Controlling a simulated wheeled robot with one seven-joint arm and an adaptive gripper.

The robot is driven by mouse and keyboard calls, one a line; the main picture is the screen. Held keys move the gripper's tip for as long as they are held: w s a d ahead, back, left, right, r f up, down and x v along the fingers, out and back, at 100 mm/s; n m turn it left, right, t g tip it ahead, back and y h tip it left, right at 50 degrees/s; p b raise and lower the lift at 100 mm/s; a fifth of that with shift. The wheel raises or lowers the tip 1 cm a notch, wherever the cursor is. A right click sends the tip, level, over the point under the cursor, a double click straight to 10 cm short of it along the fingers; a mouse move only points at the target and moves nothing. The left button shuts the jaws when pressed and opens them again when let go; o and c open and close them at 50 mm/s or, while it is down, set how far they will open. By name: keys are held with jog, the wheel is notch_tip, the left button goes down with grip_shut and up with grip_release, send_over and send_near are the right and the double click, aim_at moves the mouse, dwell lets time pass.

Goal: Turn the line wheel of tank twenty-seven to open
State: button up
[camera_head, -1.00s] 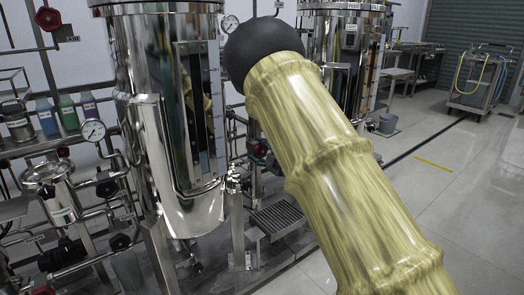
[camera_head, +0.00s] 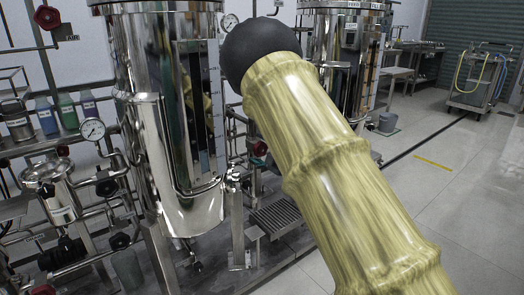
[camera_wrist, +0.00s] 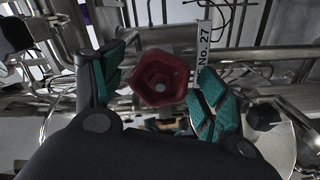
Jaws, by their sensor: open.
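My gripper (camera_wrist: 159,95) is open, with one teal-padded finger on the left of the wheel and one on the right. The wheel shows between the fingers; whether either pad touches it I cannot tell.
Steel pipes (camera_wrist: 270,53) run behind and beside the wheel. In the head view a large polished tank (camera_head: 165,130) stands left of my arm, with a second tank (camera_head: 345,60) behind it. Bottles (camera_head: 66,110) and gauges crowd the left. Open floor (camera_head: 440,200) lies at the right.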

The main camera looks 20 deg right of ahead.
jog(key=shift+s, duration=0.1)
jog(key=v, duration=1.1)
jog(key=shift+s+d, duration=0.15)
jog(key=shift+s, duration=0.25)
